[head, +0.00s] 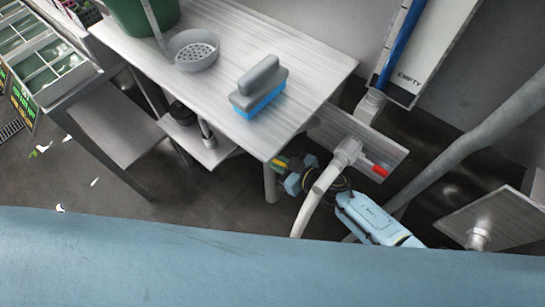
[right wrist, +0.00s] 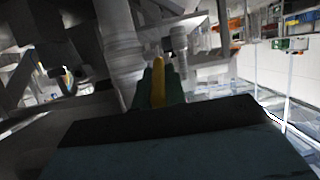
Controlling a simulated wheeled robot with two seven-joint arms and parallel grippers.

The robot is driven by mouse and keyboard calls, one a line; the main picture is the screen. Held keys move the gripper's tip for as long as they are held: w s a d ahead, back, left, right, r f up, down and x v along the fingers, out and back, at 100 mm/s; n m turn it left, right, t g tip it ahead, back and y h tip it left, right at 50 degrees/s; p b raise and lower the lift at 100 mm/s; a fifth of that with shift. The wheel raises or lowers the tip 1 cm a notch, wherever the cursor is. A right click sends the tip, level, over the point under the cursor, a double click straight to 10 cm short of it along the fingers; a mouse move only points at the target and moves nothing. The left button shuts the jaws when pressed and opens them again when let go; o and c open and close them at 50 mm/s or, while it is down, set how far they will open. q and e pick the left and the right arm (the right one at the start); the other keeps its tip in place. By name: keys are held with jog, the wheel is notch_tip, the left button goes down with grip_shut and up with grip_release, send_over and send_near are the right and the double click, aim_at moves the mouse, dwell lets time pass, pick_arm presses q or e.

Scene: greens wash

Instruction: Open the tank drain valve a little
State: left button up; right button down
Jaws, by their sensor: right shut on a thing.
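My right arm, light blue, reaches under the right end of the metal table in the head view. Its gripper (head: 287,168) is beside the table leg, partly hidden by the tabletop edge. In the right wrist view the dark fingers are shut on a yellow handle (right wrist: 158,80), which stands upright between them. A bit of this yellow handle (head: 279,163) also shows in the head view. How far the valve is turned cannot be told. A separate white pipe fitting with a red-tipped lever (head: 378,170) is to the right of the gripper. My left gripper is out of view.
The table (head: 215,110) carries a blue-and-grey brush (head: 259,88), a grey strainer (head: 193,50) and a green bucket (head: 140,14). A board marked EMPTY with a blue column (head: 402,40) stands at upper right. A thick grey pipe (head: 460,145) slants across the right side.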

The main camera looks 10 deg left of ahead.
jog(key=shift+r, duration=0.1)
jog(key=shift+a, duration=0.1)
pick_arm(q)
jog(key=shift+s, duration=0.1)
pick_arm(e)
jog(key=c, duration=1.4)
grip_release()
jog(key=shift+c, duration=0.2)
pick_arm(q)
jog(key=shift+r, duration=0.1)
